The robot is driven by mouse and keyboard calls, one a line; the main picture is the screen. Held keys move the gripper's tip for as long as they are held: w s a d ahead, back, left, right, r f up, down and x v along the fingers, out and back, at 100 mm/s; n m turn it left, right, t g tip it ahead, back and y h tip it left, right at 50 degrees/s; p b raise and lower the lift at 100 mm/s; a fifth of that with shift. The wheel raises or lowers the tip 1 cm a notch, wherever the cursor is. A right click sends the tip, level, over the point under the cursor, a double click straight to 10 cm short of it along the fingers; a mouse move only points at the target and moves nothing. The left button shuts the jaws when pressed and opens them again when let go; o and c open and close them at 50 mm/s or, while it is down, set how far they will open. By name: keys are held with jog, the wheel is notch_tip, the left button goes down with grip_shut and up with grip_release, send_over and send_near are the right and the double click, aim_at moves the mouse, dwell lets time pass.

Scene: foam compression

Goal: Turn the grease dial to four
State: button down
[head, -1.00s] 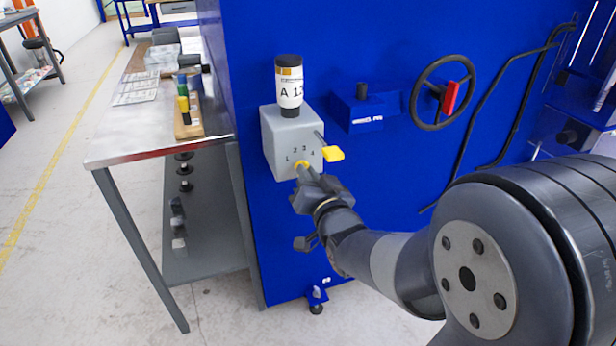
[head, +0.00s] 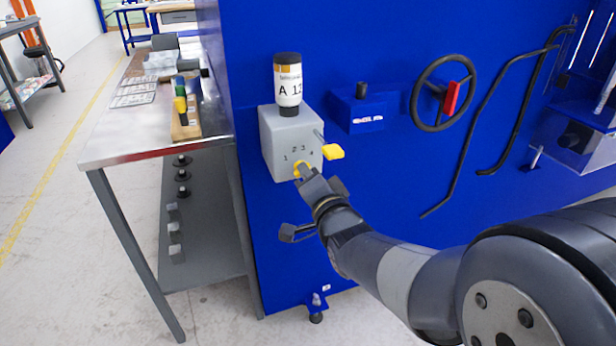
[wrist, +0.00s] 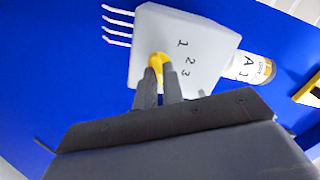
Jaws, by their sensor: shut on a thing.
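The grease dial is a small yellow knob (head: 300,170) low on the front of a grey box (head: 279,146) fixed to the blue machine. The numbers 1, 2, 3 and 4 arc above it. In the wrist view the yellow dial (wrist: 157,64) sits between my two fingertips. My gripper (head: 306,174) is shut on the dial, and its fingers (wrist: 159,82) hide part of it. The dial's pointer cannot be made out, so I cannot tell which number it faces. A cartridge labelled "A 1.." (head: 288,84) stands upright on the box, and also shows in the wrist view (wrist: 250,68).
A yellow-ended lever (head: 333,152) sticks out right of the box, close to my gripper. A black handwheel (head: 442,93) and a small blue box (head: 358,110) are further right. A metal table (head: 150,145) stands left. Pale prongs (wrist: 117,25) project beside the box.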

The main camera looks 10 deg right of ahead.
dwell(0.4)
jog(key=c, duration=1.5)
grip_release()
jog(key=shift+s+d+p, duration=0.3)
jog(key=shift+s+p, duration=0.05)
jog(key=shift+s, duration=1.45)
jog(key=shift+s+d+p, duration=0.35)
jog(key=shift+s, duration=1.4)
jog(key=shift+s+d+p, duration=0.3)
jog(key=shift+s+p, duration=0.05)
jog(key=shift+s, duration=1.45)
jog(key=shift+w, duration=0.1)
jog(key=w, duration=0.3)
jog(key=w+a+b, duration=0.1)
jog(key=w, duration=0.3)
jog(key=w+a+b, duration=0.1)
jog(key=w, duration=0.2)
jog(key=shift+w, duration=0.3)
jog(key=shift+s+d, duration=0.1)
jog(key=shift+s, duration=0.05)
